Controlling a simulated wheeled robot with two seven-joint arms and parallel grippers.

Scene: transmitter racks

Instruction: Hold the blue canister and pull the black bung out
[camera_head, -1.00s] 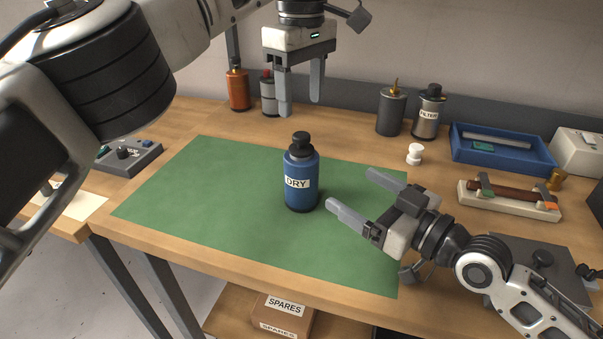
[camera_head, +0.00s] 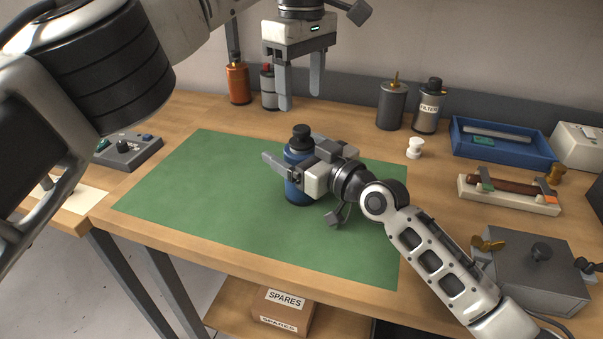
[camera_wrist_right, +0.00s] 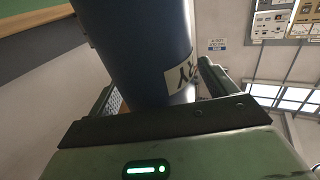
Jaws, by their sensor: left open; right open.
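The blue canister (camera_head: 297,190) stands upright on the green mat (camera_head: 200,210), with the black bung (camera_head: 301,135) in its top. My right gripper (camera_head: 282,165) is open at the canister, its fingers reaching past the body on either side. In the right wrist view the blue canister (camera_wrist_right: 140,50) stands between the two fingers, with part of its white label showing. Whether a finger touches it I cannot tell. My left gripper (camera_head: 301,90) is open and empty, pointing down above and behind the canister. The right gripper hides much of the canister's front and label.
Behind the mat stand an orange bottle (camera_head: 237,84), a grey bottle with a red top (camera_head: 268,88), a dark canister (camera_head: 391,106) and a FILTER canister (camera_head: 427,106). A blue tray (camera_head: 502,143) lies at the right. The mat's left half is clear.

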